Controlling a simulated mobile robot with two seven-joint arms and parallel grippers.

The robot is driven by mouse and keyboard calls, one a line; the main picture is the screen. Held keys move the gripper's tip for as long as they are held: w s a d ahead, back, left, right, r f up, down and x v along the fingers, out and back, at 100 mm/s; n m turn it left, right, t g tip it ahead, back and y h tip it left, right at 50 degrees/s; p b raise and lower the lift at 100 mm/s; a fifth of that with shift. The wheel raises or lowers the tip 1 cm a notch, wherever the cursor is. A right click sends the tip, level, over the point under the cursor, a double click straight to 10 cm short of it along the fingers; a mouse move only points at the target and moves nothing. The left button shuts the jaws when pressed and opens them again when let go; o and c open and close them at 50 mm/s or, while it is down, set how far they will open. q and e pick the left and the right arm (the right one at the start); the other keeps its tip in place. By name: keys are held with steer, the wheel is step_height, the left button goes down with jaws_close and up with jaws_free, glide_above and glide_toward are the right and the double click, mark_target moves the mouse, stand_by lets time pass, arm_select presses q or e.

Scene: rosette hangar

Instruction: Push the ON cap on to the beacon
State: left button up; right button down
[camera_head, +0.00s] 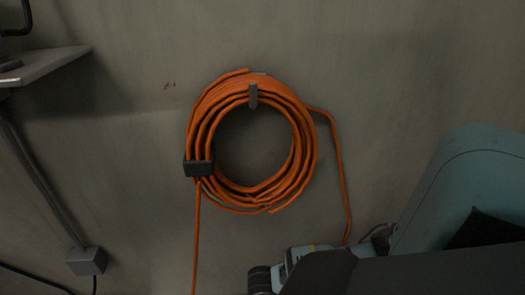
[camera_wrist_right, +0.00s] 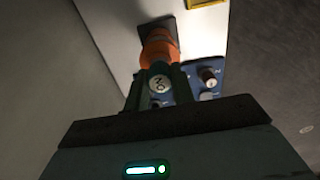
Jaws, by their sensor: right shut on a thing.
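In the right wrist view, my right gripper (camera_wrist_right: 157,90) is shut on the ON cap (camera_wrist_right: 159,84), a small round pale cap with dark lettering that appears turned around in the picture. The cap sits between the two dark green fingers. Just beyond it is an orange part (camera_wrist_right: 160,50) on a dark base, which looks like the beacon. The cap overlaps its lower end in the picture; I cannot tell whether they touch. The head view shows neither the cap nor the beacon. My left gripper is in neither view.
A blue panel (camera_wrist_right: 211,94) with knobs lies right beside the fingers, by a white surface (camera_wrist_right: 112,35) with a yellow label (camera_wrist_right: 205,4). In the head view, an orange cable coil (camera_head: 252,85) hangs on the wall, with a shelf (camera_head: 45,65) and grey box (camera_head: 86,261) at left.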

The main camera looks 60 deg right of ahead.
steer(key=shift+p, duration=0.3)
stand_by(0.4)
steer(key=shift+f, duration=0.45)
stand_by(1.0)
steer(key=c, duration=1.1)
jaws_free()
steer(key=shift+r+p, duration=1.9)
steer(key=shift+r, duration=1.95)
